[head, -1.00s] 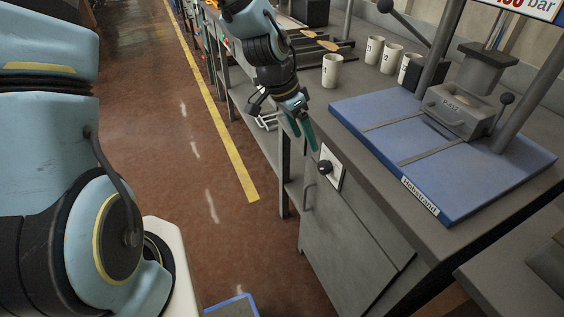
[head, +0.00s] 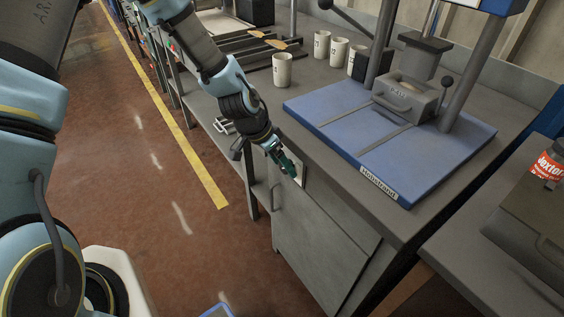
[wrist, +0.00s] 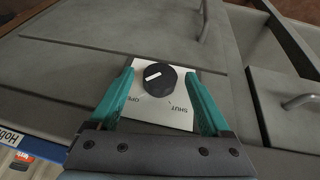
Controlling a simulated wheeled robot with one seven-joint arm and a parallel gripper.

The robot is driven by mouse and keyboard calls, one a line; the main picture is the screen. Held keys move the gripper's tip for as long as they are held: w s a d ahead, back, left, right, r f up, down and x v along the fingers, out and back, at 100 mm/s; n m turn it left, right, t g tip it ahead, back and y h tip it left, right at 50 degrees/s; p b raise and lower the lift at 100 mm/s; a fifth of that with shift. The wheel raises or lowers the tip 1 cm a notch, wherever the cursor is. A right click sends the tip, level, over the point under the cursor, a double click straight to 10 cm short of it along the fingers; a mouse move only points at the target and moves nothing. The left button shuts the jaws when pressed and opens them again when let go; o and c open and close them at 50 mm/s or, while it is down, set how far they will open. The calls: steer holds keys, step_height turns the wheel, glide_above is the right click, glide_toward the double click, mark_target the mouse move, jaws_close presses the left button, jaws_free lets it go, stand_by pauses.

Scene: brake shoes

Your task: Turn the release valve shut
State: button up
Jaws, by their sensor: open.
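The release valve is a round black knob (wrist: 160,79) with a white pointer line, on a pale plate (wrist: 146,112) on the grey cabinet front. In the wrist view its plate reads OPEN at lower left and SHUT at lower right. The white line lies toward the left, on the OPEN side. My gripper (wrist: 162,85) is open, with one green finger on each side of the knob; I cannot tell whether either touches it. In the head view my gripper (head: 290,168) is at the plate (head: 300,170) and hides the knob.
The cabinet (head: 310,235) has a door handle (head: 274,198) below the plate. On the bench above are a blue press base (head: 440,150), several white mugs (head: 283,70) and a press. A grey box (head: 530,215) stands at right. Floor at left is clear.

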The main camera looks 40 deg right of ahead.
steer(key=shift+f, duration=0.15)
steer(key=shift+c, duration=0.2)
jaws_close()
stand_by(0.4)
